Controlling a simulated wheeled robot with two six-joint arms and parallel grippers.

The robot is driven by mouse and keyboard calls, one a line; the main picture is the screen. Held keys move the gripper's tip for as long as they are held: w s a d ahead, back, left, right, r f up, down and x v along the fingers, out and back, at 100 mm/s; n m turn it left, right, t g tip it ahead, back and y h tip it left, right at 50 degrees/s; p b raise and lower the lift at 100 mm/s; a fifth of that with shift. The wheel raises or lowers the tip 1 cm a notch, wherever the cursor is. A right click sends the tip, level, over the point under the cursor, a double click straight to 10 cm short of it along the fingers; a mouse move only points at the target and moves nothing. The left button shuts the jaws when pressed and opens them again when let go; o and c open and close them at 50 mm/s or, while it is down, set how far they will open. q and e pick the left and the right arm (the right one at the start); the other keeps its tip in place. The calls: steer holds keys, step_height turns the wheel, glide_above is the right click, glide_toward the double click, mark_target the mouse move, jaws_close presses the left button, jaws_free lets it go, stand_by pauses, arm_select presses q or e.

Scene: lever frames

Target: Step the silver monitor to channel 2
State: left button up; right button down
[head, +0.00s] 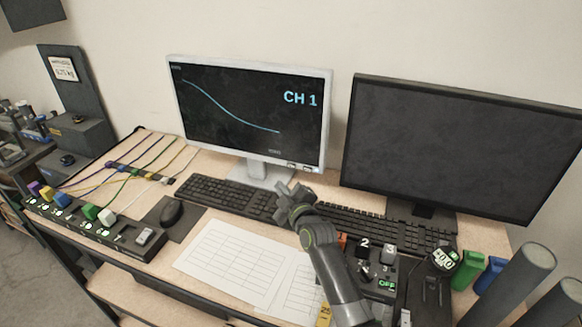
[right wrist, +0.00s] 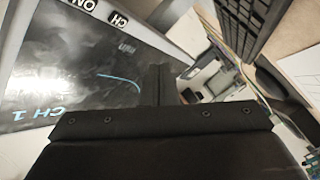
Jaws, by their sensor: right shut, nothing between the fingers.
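The silver monitor (head: 249,170) stands at the back of the desk. Its lit screen (head: 235,115) shows a blue curve and the text CH 1. Small labelled buttons (head: 300,167) sit on the lower right of its bezel. In the right wrist view the screen (right wrist: 70,85) appears tilted, with a CH button (right wrist: 118,18) and an ON button (right wrist: 90,4) on the bezel. My right gripper (head: 284,188) is shut and empty, in front of and below that bezel corner in the head view. It looks apart from the buttons. My left gripper is not in view.
A black monitor (head: 460,145), blank, stands to the right. Keyboards (head: 228,198), a mouse (head: 171,211) and paper sheets (head: 235,262) lie on the desk. A numbered control box (head: 375,275) stands right of my arm. A cable strip (head: 90,232) lies left.

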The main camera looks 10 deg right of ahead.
mark_target(291, 166)
steer(key=w+d+b, duration=0.3)
steer(key=w, duration=0.2)
steer(key=shift+d, duration=0.2)
stand_by(1.9)
steer(key=shift+w+d+b, duration=0.25)
steer(key=shift+w+b, duration=0.15)
steer(key=shift+w+d+b, duration=0.2)
steer(key=shift+w+b, duration=0.1)
steer(key=shift+b, duration=0.2)
stand_by(0.5)
stand_by(0.3)
steer(key=shift+s+a+p, duration=0.45)
steer(key=shift+s, duration=0.25)
